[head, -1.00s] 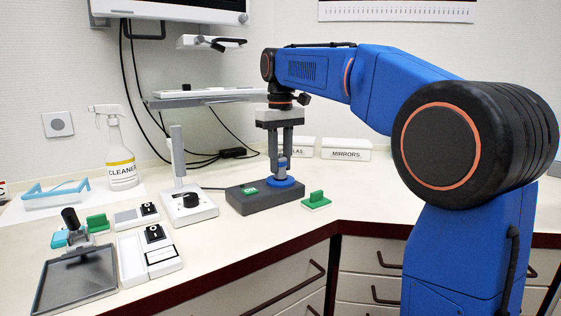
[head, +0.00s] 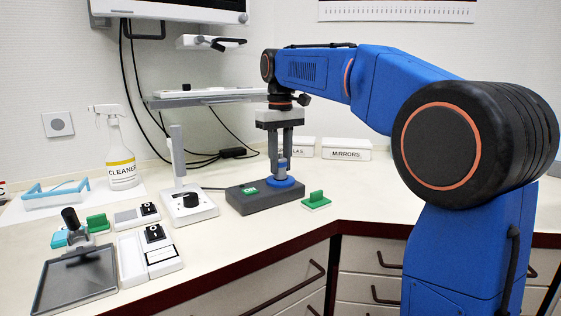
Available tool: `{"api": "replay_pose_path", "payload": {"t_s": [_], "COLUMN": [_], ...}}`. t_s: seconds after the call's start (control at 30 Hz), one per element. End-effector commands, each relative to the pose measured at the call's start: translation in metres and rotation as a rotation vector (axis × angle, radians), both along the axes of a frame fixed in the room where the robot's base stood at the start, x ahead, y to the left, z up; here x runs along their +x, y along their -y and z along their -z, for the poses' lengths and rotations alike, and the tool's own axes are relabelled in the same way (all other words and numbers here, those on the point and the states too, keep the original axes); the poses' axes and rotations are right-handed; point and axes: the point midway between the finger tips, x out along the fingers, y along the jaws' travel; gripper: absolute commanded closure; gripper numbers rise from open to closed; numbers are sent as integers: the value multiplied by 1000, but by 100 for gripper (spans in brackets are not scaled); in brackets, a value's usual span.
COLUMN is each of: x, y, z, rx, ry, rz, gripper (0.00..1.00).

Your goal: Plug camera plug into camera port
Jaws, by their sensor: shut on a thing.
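My gripper (head: 281,152) points straight down above the dark grey block (head: 267,203) on the counter. It is shut on a small grey-blue upright piece, which I take to be the camera plug (head: 282,165). The plug stands upright over a blue round ring (head: 284,183) on the block's right part, apparently the camera port. Its lower end meets the ring in the picture; I cannot tell whether it is seated inside. A green marked patch (head: 249,190) is on the block's left part.
A green piece with an upright grip (head: 316,200) lies right of the block, near the counter edge. Behind are labelled white boxes (head: 346,149) and a black cable (head: 205,160). A grey tray (head: 75,283) is front left.

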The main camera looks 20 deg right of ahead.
Motion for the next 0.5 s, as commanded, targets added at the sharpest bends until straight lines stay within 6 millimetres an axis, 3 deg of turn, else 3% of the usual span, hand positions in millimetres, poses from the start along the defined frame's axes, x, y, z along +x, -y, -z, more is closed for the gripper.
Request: {"api": "replay_pose_path", "payload": {"t_s": [0.5], "x": [0], "y": [0], "z": [6], "rx": [0], "ry": [0], "rz": [0], "gripper": [99]}}
